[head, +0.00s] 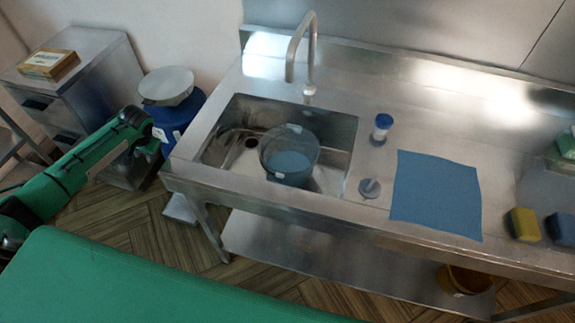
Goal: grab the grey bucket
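The grey bucket (272,168) stands upright in the sink basin (340,132), under the tap. Its inside shows a bluish bottom or liquid; I cannot tell which. My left arm comes in from the left, and its gripper (153,146) is in front of the blue drum, left of the sink and well apart from the bucket. The gripper is small and dark here, so its finger opening cannot be made out. My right gripper is not in view.
A curved tap (312,50) rises behind the basin. A blue-capped jar (381,128), a sink plug (370,187), a blue cloth (435,192) and sponges (524,224) are on the counter to the right. A blue drum (178,116) stands left of the sink.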

